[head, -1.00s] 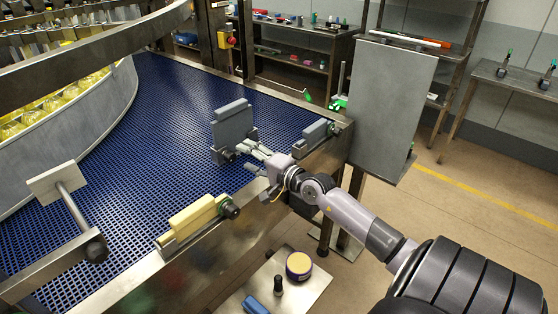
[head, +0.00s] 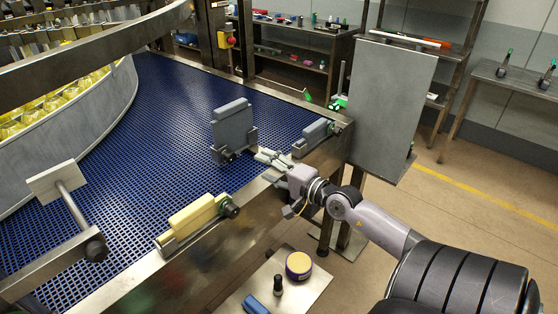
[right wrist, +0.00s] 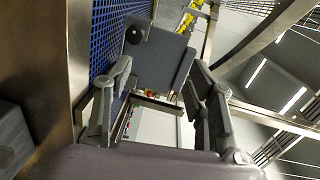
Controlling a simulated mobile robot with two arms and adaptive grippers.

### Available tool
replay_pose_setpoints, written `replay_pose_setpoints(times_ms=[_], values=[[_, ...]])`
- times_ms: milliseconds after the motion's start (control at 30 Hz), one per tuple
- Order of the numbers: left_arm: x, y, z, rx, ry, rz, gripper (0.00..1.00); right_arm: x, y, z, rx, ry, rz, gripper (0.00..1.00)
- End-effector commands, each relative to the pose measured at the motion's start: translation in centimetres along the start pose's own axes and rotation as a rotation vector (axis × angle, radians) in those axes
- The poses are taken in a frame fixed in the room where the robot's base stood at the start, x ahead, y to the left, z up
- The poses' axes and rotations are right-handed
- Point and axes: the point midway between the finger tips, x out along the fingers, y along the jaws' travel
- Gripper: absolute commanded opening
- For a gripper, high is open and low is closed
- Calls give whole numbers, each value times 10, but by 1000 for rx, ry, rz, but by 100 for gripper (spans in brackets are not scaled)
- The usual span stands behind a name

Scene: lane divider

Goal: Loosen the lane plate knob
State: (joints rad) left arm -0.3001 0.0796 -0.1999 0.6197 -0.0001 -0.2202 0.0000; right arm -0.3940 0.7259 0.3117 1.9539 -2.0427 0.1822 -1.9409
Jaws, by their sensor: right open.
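The lane plate (head: 232,126) is a grey-blue block standing upright in a metal bracket over the blue belt. It also shows in the right wrist view (right wrist: 160,60). A dark round knob (head: 229,157) sits low on its bracket, and a dark round knob (right wrist: 136,34) shows at the plate's corner in the right wrist view. My right gripper (head: 267,166) is open and empty, to the right of the plate and knob, over the rail edge. A gap lies between its fingertips and the knob. My left gripper is not in view.
The metal rail (head: 262,205) runs below my gripper. A yellow block with a dark knob (head: 229,209) and a grey block (head: 311,136) are mounted along it. A grey panel (head: 390,105) stands at right. A low table (head: 315,286) holds a yellow-topped round container (head: 299,264).

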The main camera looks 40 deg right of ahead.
Motion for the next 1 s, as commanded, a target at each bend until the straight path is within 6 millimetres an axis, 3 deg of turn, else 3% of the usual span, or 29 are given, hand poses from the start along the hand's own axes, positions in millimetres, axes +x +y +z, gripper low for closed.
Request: replay_pose_setpoints(times_ms=[500, 1000], values=[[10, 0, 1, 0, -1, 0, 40, -33, 4, 1, 0, -1, 1, 51], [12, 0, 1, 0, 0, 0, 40, -35, 2, 1, 0, -1, 0, 51]])
